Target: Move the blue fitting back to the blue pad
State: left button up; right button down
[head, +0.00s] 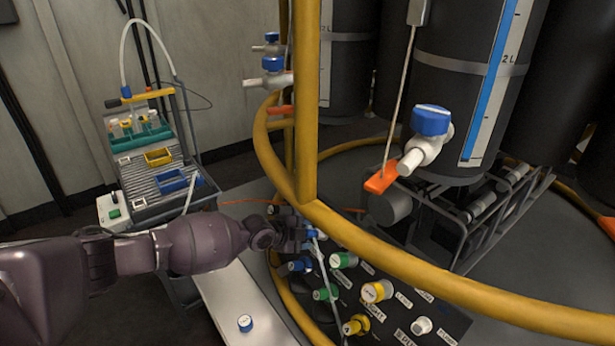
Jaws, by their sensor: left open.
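My left gripper (306,236) reaches in from the left to the upper left of the dark panel. It is open; its fingertips are small here and partly overlap a small blue part (312,233). I cannot tell whether they touch it. A blue fitting (300,265) sits on the panel just below the gripper. A white piece with a blue top (245,323) stands upright on the white bench. My right gripper is not in view.
The dark panel (395,318) also carries green, yellow and white fittings. A yellow rail (400,262) curves in front of the panel and tanks. A blue-handled valve (428,130) stands at upper right. The white bench (222,292) has bare room.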

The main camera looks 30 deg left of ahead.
pick_arm(q)
jog(key=shift+w+d+f, duration=0.1)
jog(key=shift+w+f, duration=0.25)
jog(key=shift+w, duration=0.1)
jog(key=shift+w+r, duration=0.1)
jog(key=shift+r, duration=0.05)
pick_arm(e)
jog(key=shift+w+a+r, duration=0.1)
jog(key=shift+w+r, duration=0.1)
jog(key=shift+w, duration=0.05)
pick_arm(q)
jog(key=shift+b, duration=0.35)
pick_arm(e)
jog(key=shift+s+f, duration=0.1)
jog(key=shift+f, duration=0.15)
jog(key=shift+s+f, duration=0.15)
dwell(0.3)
pick_arm(q)
grip_shut()
jog(key=shift+r, duration=0.1)
